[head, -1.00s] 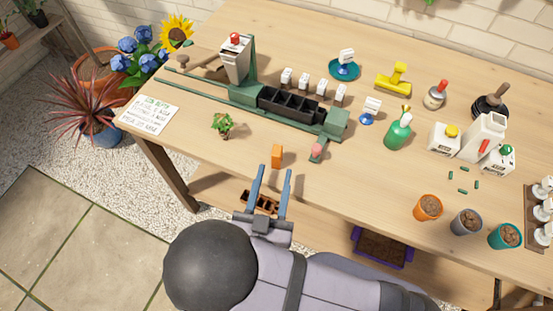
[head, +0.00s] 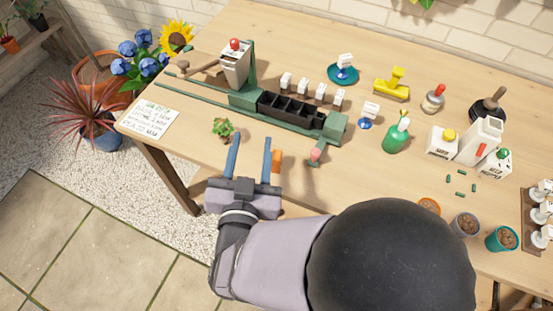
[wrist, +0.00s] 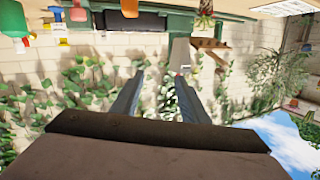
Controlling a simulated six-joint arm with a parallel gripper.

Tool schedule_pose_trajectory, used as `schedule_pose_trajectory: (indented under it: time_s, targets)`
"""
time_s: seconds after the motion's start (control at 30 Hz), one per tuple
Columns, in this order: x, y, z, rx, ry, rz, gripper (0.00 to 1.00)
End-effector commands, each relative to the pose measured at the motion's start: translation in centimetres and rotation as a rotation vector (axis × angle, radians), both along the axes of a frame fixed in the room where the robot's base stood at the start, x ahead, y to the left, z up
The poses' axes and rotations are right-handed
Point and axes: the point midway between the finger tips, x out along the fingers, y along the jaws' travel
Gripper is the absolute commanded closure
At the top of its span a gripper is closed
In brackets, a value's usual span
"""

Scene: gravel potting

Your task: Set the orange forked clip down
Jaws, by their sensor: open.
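The orange forked clip (head: 277,160) looks like a small upright orange block near the table's front edge. Its fork cannot be made out at this size. My gripper (head: 250,142) is open and empty, with its two blue fingers pointing toward the back of the table. The clip is just right of the right finger, outside the jaws, and its lower part is close to my gripper body. I cannot tell whether they touch.
A small plant (head: 222,129) stands just beyond the left fingertip. The green rig with a black cell tray (head: 290,107) lies behind, and a pink-topped green part (head: 315,155) is to the right. A green bottle (head: 396,138) stands farther right. My arm hides part of the front edge.

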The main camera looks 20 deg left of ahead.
Motion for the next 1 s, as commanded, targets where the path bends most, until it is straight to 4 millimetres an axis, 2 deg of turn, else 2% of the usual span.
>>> schedule_pose_trajectory:
  time_s: [0.3,0.4,0.53,0.67,0.77,0.87,1.0]
  targets:
    - [-0.8,9.8,-1.2,0.147,0.384,0.251,0.59]
    - [-1.5,12.4,-1.4,0.158,0.531,0.335,0.59]
    - [-2.3,14.4,-1.3,0.127,0.707,0.415,0.59]
    - [-2.4,14.2,-1.2,0.045,0.863,0.447,0.59]
    - [-1.7,12.7,-1.1,-0.042,0.968,0.429,0.59]
    - [-0.4,10.0,-0.9,-0.145,1.054,0.373,0.59]
    - [2.1,5.1,-0.1,-0.284,1.139,0.243,0.59]
